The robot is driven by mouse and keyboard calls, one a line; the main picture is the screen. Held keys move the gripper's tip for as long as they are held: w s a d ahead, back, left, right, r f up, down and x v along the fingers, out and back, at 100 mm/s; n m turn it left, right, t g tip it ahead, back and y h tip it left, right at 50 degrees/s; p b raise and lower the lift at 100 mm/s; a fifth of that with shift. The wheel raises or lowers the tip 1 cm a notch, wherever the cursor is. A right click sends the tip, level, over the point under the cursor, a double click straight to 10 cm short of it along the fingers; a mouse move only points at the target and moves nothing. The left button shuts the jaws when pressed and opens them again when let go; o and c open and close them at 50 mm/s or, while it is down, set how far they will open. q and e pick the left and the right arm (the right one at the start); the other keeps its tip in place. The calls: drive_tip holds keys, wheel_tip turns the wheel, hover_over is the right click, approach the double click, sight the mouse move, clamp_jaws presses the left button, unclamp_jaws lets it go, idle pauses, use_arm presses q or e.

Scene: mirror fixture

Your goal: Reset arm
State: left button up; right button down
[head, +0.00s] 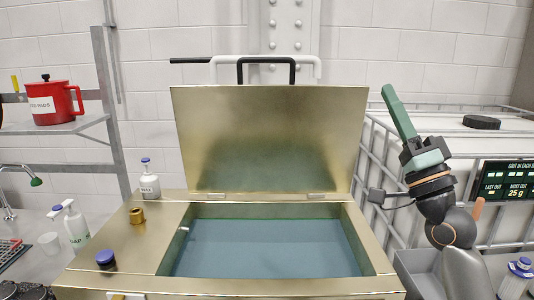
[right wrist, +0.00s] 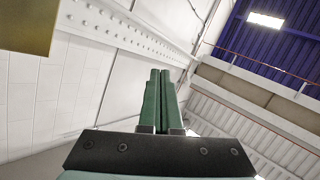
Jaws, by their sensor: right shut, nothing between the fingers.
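My right gripper (head: 389,92) is raised at the right in the head view, beside the open lid and pointing up and a little left. Its green fingers are together with nothing between them, and they also show closed in the right wrist view (right wrist: 160,76). The gripper is apart from the brass-coloured box (head: 115,250), whose lid (head: 270,135) stands open. Blue-grey liquid or a flat surface (head: 270,248) fills the box's opening. My left gripper cannot be made out in either view.
A metal cage frame (head: 384,165) and a display (head: 505,185) are near my right arm. A red pot (head: 54,102) sits on the left shelf.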

drive_tip(key=s+d+r+n+g+h, duration=0.1)
drive_tip(key=s+d+r+n+g, duration=0.1)
drive_tip(key=d+n, duration=0.75)
drive_tip(key=w+d+f+g+h, duration=0.1)
drive_tip(key=d+f+g+h, duration=0.2)
drive_tip(key=f, duration=1.5)
drive_tip(key=w+f+g+h, duration=0.15)
drive_tip(key=f+g, duration=0.25)
drive_tip(key=f, duration=1.3)
drive_tip(key=s+d+f+n+g+h, duration=0.1)
drive_tip(key=s+f+n+g+h, duration=0.15)
drive_tip(key=s+f, duration=0.65)
drive_tip(key=s+d+f+n+g+h, duration=0.1)
drive_tip(key=s+f+n+g, duration=0.2)
drive_tip(key=f, duration=0.9)
drive_tip(key=s+d+f+n+g+h, duration=0.1)
drive_tip(key=s+f+n+g, duration=0.15)
drive_tip(key=s+f, duration=0.95)
drive_tip(key=s+a+m, duration=0.1)
drive_tip(key=a+m, duration=0.3)
drive_tip(key=a, duration=0.5)
drive_tip(key=s+a+r+m+t+y+p, duration=0.1)
drive_tip(key=a+m, duration=0.4)
drive_tip(key=a, duration=0.5)
drive_tip(key=shift+s+y, duration=0.3)
drive_tip(key=shift+s, duration=0.45)
